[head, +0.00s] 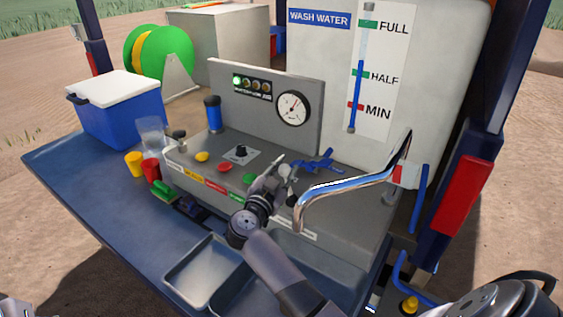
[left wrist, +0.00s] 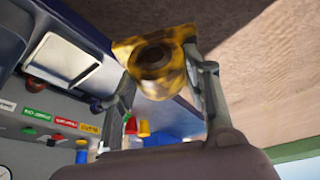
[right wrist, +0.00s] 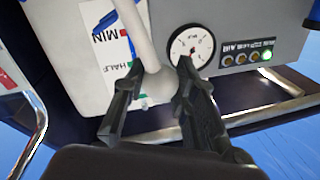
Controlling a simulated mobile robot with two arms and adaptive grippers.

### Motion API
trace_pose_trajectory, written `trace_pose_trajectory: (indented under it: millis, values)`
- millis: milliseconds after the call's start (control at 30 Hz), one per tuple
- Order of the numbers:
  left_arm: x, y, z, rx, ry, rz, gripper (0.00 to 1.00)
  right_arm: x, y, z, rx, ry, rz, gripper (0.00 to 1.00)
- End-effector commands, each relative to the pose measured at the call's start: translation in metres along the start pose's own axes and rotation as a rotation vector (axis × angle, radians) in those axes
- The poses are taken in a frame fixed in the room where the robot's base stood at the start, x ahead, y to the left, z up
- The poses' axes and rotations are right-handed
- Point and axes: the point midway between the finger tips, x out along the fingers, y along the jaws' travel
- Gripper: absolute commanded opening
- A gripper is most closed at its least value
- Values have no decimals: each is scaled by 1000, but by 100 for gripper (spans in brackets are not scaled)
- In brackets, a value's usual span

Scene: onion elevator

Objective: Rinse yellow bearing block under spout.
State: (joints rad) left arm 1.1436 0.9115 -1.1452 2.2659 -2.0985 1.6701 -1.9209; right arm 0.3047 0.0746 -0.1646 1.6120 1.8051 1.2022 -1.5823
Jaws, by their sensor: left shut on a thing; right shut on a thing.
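The yellow bearing block (left wrist: 158,72) shows in the left wrist view with dark brown smears and a round dark bore. My left gripper (left wrist: 165,78) is shut on it, one finger on each side. The block does not show in the head view. My right gripper (head: 277,174) is over the grey sink unit, just left of the curved chrome spout (head: 345,186). In the right wrist view it is shut on a pale rod with a rounded end (right wrist: 156,84); the fingers hide part of it. I see no clear water stream at the spout's mouth.
Red and yellow cups (head: 135,164), a green brush (head: 163,190) and a blue cooler (head: 120,112) stand at left. A blue valve (head: 315,163) and the wash water tank (head: 430,100) are behind.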

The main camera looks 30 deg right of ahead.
Motion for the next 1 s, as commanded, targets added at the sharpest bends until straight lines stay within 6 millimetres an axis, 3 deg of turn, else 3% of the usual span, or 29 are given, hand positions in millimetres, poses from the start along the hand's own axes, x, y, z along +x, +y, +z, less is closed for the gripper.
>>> trace_pose_trajectory:
  millis: [300, 333, 633, 1000]
  values:
    - [-2, 0, -1, 0, 2, 0, 0, 0, 1, 0, 14, 2, -1, 0]
    - [-2, 0, -1, 0, 2, 0, 0, 0, 2, 0, 14, 2, 0, 27]
    - [-2, 0, -1, 0, 2, 1, 0, 0, 2, 0, 13, 2, 0, 47]
    - [-2, 0, -1, 0, 2, 0, 0, -4, 1, 0, 13, 2, -1, 47]
